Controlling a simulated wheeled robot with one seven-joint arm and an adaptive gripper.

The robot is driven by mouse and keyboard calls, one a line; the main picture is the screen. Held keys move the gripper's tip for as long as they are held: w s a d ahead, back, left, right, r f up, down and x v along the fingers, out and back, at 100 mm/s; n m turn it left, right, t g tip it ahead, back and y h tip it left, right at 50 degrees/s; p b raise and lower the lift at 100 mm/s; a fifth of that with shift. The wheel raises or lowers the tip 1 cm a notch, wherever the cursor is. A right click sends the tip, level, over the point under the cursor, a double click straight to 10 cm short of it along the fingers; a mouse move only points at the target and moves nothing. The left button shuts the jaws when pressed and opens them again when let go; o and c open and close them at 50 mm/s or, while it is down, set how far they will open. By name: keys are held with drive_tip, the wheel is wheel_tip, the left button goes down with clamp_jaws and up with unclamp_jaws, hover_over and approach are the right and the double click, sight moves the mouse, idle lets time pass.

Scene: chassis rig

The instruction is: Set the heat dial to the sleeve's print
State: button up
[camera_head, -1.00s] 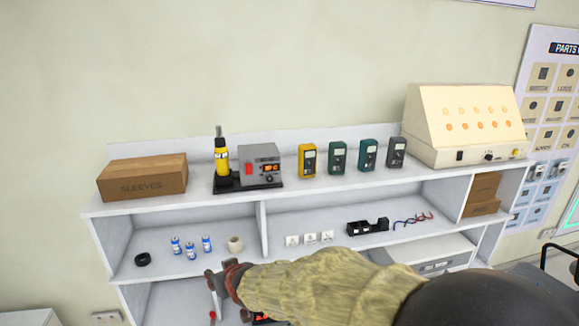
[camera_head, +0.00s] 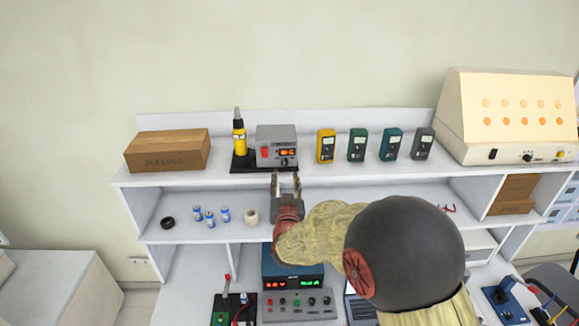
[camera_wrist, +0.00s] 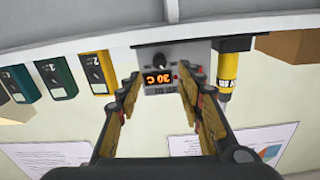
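The grey heat unit (camera_head: 277,143) stands on the top shelf with a red switch, an orange-lit display and a dark dial (camera_head: 285,161) low on its front. In the upside-down wrist view the dial (camera_wrist: 158,67) shows above the lit display (camera_wrist: 159,78), which seems to read 30 C. My gripper (camera_head: 285,179) is open and empty, just in front of and below the unit. In the wrist view my gripper (camera_wrist: 160,92) has its fingers apart, with the unit between them in the picture, not gripped. A cardboard box marked SLEEVES (camera_head: 167,152) stands at left; no sleeve print is readable.
A yellow hand tool (camera_head: 239,137) stands upright close left of the unit. Several meters stand right of it, the yellow meter (camera_head: 326,146) nearest. The top shelf's front edge (camera_head: 220,177) lies beside my gripper. A cream lamp box (camera_head: 510,115) fills the right end.

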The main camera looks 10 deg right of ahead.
sight(285, 164)
drive_tip(key=p+x, duration=0.1)
drive_tip(key=x, duration=0.5)
drive_tip(key=shift+w+p, duration=0.3)
drive_tip(key=shift+p, duration=0.05)
drive_tip(key=shift+c, duration=0.3)
clamp_jaws()
